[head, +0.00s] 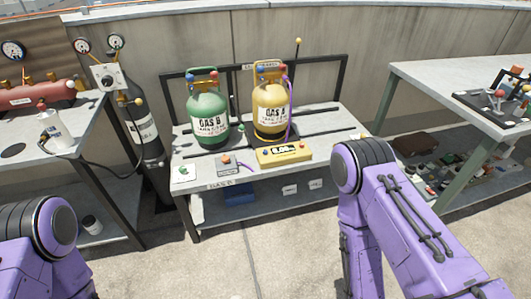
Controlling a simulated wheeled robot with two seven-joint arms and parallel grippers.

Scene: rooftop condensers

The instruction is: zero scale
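A yellow box with a dark display (284,151) sits at the front right of the middle bench and looks like the scale's readout. Its digits are too small to read surely. A green cylinder marked GAS B (208,122) stands upright on the bench at left. A yellow cylinder (270,120) stands upright to its right, with a purple hose down its right side. A small grey plate with a reddish knob (226,161) lies left of the readout. Both my purple arms show at the bottom, but neither gripper is in view.
The middle bench (345,118) has a dark rail behind and a lower shelf. A dark tall cylinder (143,132) stands left of it. A left table (85,130) holds a red manifold and a white can. A right table (425,80) holds a tray of fittings.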

